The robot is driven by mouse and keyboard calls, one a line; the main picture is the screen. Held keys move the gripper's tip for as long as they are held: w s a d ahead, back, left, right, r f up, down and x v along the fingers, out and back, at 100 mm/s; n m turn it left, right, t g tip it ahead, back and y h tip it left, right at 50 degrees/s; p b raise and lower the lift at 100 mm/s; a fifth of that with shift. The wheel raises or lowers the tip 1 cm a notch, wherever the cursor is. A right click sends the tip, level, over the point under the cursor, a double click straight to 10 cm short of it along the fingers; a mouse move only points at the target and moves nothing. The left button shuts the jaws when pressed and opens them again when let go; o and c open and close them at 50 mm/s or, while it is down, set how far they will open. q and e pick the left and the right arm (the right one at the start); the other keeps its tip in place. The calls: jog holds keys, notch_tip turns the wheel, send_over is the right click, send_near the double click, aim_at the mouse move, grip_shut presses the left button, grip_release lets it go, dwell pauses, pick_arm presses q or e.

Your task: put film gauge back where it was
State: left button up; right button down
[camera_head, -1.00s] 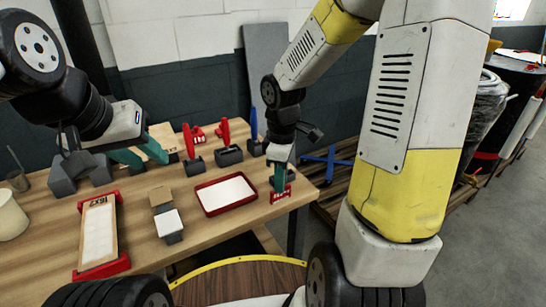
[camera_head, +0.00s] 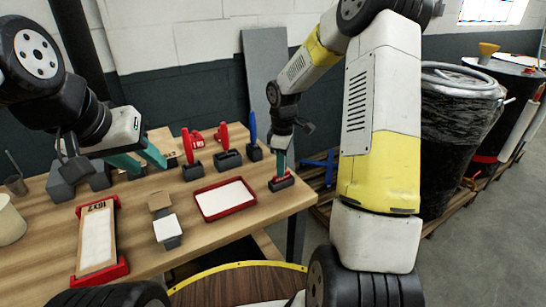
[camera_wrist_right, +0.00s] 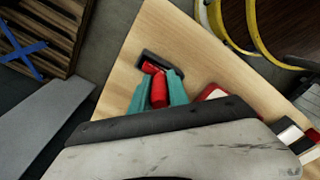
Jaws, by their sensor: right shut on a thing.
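The red film gauge (camera_wrist_right: 159,90) is between the teal fingers of my right gripper (camera_wrist_right: 160,98), which is shut on it. In the head view my right gripper (camera_head: 280,168) points down at the table's right corner. A black slotted stand (camera_head: 282,184) is right under it; the stand also shows in the wrist view (camera_wrist_right: 150,59). The gauge's lower end meets the stand's slot; how deep it sits is hidden. My left gripper (camera_head: 152,167) is open and empty over the table's left back part.
A red tray (camera_head: 224,210) with a white sheet lies left of the stand. Stands with two red-handled tools (camera_head: 222,137) and a blue one (camera_head: 253,125) are behind. A small box (camera_head: 160,203) and a red-ended holder (camera_head: 98,238) are left. The wooden table (camera_head: 190,252) ends close right.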

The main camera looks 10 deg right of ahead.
jog(key=shift+f, duration=0.2)
jog(key=c, duration=1.3)
grip_release()
jog(key=shift+o, duration=0.2)
jog(key=shift+r, duration=0.1)
notch_tip(320, 180, up, 12)
jog(key=shift+f, duration=0.1)
jog(key=s+a+r+m+t+y, duration=0.1)
jog(key=s+r+m+t, duration=0.2)
jog(key=s, duration=0.9)
jog(key=s+a+r+m+t+y, duration=0.1)
jog(key=s+r+m+t, duration=0.2)
jog(key=s+r+m, duration=0.5)
jog(key=s+m, duration=0.1)
jog(key=s, duration=0.3)
jog(key=shift+s, duration=0.15)
jog(key=shift+a+r, duration=0.1)
